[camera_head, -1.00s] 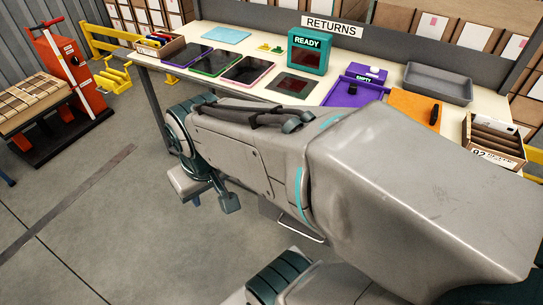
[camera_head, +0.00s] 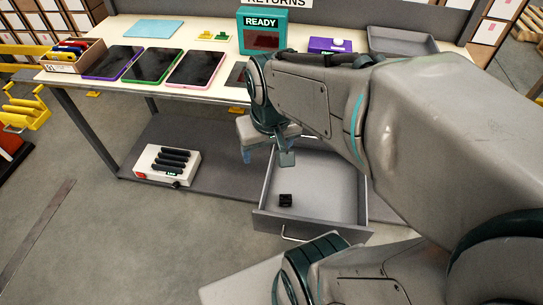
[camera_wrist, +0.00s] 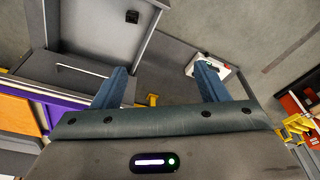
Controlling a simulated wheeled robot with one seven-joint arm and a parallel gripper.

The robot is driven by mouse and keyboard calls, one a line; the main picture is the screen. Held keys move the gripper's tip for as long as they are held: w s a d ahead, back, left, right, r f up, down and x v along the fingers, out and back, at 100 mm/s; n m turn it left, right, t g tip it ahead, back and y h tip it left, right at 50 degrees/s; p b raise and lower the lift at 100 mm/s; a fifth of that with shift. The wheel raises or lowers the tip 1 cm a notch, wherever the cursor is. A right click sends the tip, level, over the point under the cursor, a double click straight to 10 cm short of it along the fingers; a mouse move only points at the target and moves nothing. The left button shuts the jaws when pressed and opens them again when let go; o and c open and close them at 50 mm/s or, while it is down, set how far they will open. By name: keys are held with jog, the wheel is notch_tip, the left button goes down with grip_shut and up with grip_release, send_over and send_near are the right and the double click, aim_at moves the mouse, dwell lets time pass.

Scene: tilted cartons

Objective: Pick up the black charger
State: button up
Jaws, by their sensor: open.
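The black charger (camera_head: 286,200) is a small dark block lying in the open grey drawer (camera_head: 262,222), near its front left part. It also shows in the wrist view (camera_wrist: 132,16) at the top, inside the drawer (camera_wrist: 105,45). My gripper (camera_head: 265,158) hangs above and behind the drawer's left side, apart from the charger. In the wrist view its two blue fingers (camera_wrist: 160,80) are spread wide with nothing between them. My arm covers the right part of the drawer and of the table in the head view.
A white box with black slots (camera_head: 166,165) stands on the lower shelf (camera_head: 205,178), left of the drawer. Tablets (camera_head: 152,65), a READY device (camera_head: 263,40), a purple box (camera_head: 330,45) and a grey tray (camera_head: 402,42) are on the table.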

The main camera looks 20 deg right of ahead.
aim_at(286, 199)
jog(key=w+d+f+m+b, duration=0.1)
jog(key=w+d+f+b, duration=0.2)
jog(key=f+b, duration=0.5)
jog(key=w+d+f+m+g+b, duration=0.1)
jog(key=w+d+f+b, duration=0.2)
jog(key=f+b, duration=0.6)
jog(key=w+d+f+m+g+b, duration=0.1)
jog(key=w+d+f+b, duration=0.3)
jog(key=f, duration=2)
jog(key=shift+d+f+m+b, duration=0.25)
jog(key=shift+d+m+b, duration=0.15)
jog(key=shift+b, duration=2.25)
notch_tip(286, 199, down, 5)
jog(key=b, duration=0.3)
jog(key=shift+d+f, duration=0.1)
jog(key=shift+d, duration=0.05)
jog(key=c, duration=1.1)
